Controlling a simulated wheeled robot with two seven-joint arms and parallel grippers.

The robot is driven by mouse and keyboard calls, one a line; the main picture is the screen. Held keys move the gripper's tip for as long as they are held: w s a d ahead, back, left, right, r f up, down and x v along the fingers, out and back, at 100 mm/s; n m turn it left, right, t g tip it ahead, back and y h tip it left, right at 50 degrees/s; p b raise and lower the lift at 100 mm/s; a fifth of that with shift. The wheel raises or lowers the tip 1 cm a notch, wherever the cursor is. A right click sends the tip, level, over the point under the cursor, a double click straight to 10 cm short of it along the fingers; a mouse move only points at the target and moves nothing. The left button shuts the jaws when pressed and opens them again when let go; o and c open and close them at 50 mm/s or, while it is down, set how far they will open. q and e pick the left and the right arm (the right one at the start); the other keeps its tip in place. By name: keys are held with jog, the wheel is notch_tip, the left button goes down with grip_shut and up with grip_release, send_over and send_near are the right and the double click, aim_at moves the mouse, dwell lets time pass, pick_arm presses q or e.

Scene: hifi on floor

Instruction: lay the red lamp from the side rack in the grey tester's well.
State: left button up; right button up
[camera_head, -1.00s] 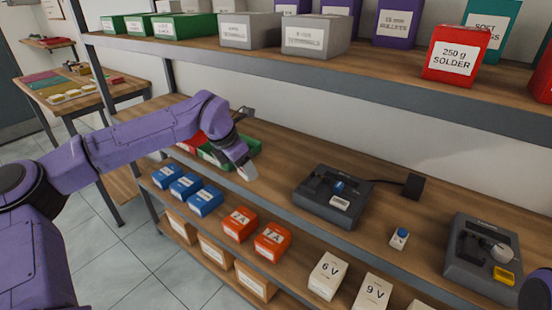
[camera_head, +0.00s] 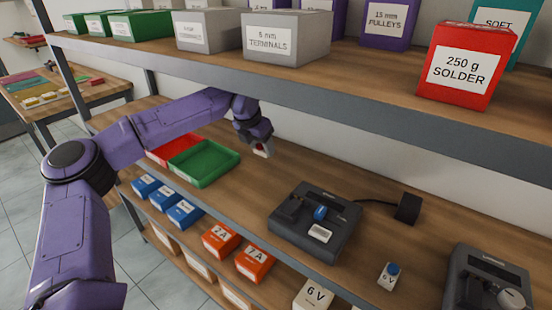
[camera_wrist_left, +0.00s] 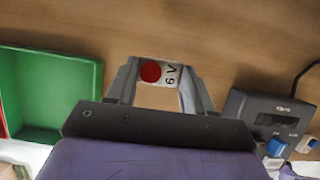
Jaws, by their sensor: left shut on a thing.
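My left gripper (camera_head: 262,149) is shut on a small white lamp block with a red top, the red lamp (camera_wrist_left: 150,72). In the left wrist view it sits between the fingers, its label reading "6 V" sideways. In the head view the gripper hangs over the shelf board, right of the green tray and left of the middle grey device (camera_head: 284,229). That dark grey device has a blue part and a white label on top; it also shows in the left wrist view (camera_wrist_left: 240,106). A second grey device (camera_head: 462,262) with a round dial is cut off at lower right. My right gripper is out of view.
A green tray (camera_head: 203,180) and a red tray (camera_head: 160,155) lie left of the gripper. A white block with a blue top (camera_head: 387,281) stands between the two devices. A black adapter (camera_head: 408,207) is cabled behind. The upper shelf (camera_head: 330,95) overhangs the space.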

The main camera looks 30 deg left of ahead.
aim_at(259, 152)
pick_arm(q)
jog(key=f, duration=0.3)
jog(key=shift+a+b, duration=0.2)
jog(key=shift+b, duration=0.15)
jog(key=shift+s+f, duration=0.1)
jog(key=shift+s, duration=0.05)
jog(key=f+b, duration=0.1)
jog(key=s+f+b, duration=0.1)
jog(key=shift+d+f+b, duration=0.1)
jog(key=shift+d+b, duration=0.05)
jog(key=shift+b, duration=0.15)
jog(key=shift+w+d+f+b, duration=0.2)
jog(key=shift+w+f+b, duration=0.25)
jog(key=shift+w+f, duration=0.2)
jog(key=shift+w+a, duration=0.1)
jog(key=o, duration=0.8)
jog(key=shift+a, duration=0.1)
jog(key=shift+o, duration=1)
jog(key=shift+s+r, duration=0.1)
jog(key=shift+s, duration=0.2)
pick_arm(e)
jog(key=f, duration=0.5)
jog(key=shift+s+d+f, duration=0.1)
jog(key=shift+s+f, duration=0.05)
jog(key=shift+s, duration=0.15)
pick_arm(q)
jog(key=shift+w, duration=0.1)
